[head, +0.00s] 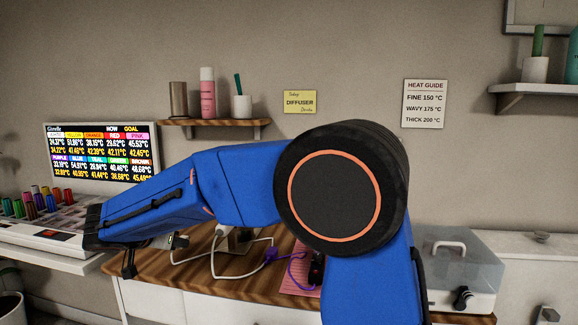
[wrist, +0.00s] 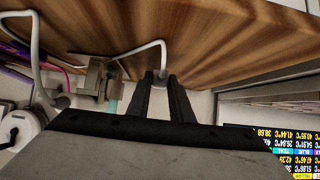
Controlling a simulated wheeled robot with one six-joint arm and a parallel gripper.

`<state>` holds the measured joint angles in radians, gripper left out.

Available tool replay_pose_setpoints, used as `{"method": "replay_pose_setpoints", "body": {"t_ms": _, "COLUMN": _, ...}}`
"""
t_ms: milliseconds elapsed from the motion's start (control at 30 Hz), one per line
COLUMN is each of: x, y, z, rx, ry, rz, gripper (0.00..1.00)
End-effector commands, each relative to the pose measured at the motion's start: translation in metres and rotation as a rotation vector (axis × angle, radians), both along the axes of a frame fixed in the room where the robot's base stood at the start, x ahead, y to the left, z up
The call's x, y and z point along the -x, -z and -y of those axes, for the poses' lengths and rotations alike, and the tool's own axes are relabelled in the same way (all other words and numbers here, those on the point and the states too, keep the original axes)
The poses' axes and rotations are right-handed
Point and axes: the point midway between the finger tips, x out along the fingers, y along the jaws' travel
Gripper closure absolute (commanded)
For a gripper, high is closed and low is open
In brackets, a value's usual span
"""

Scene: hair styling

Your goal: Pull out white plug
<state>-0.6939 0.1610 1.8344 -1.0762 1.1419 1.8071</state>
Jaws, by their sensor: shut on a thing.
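My gripper (wrist: 168,78) is shut on the white plug (wrist: 157,76), of which only a small part shows between the dark fingertips. Its white cable (wrist: 163,52) loops away beyond the fingers. A grey socket block (wrist: 92,80) lies to the left of the fingers in the wrist view, with clear space between. Another white plug (wrist: 60,100) with a cable sits beside the block.
The wooden counter (head: 150,268) carries white and purple cables, a pink mat (head: 300,262) and a clear-lidded case (head: 460,262). A display screen (head: 100,152) and colored bottles (head: 40,200) stand at left. A wall shelf (head: 215,124) is above.

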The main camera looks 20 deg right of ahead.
Motion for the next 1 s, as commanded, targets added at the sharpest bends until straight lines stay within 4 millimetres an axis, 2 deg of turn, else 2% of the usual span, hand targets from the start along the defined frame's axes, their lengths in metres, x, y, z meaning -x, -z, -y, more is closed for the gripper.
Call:
{"method": "replay_pose_setpoints", "body": {"t_ms": 300, "x": 0.000, "y": 0.023, "z": 0.000, "rx": 0.001, "ry": -0.001, "rz": 0.000, "gripper": 1.00}}
{"method": "replay_pose_setpoints", "body": {"t_ms": 600, "x": 0.000, "y": 0.026, "z": 0.000, "rx": 0.000, "ry": 0.000, "rz": 0.000, "gripper": 1.00}}
{"method": "replay_pose_setpoints", "body": {"t_ms": 633, "x": 0.000, "y": 0.026, "z": 0.000, "rx": 0.000, "ry": 0.000, "rz": 0.000, "gripper": 0.76}}
{"method": "replay_pose_setpoints", "body": {"t_ms": 700, "x": 0.000, "y": 0.026, "z": 0.000, "rx": 0.000, "ry": -0.001, "rz": 0.000, "gripper": 0.59}}
{"method": "replay_pose_setpoints", "body": {"t_ms": 1000, "x": 0.000, "y": 0.025, "z": 0.000, "rx": 0.000, "ry": -0.001, "rz": 0.000, "gripper": 0.59}}
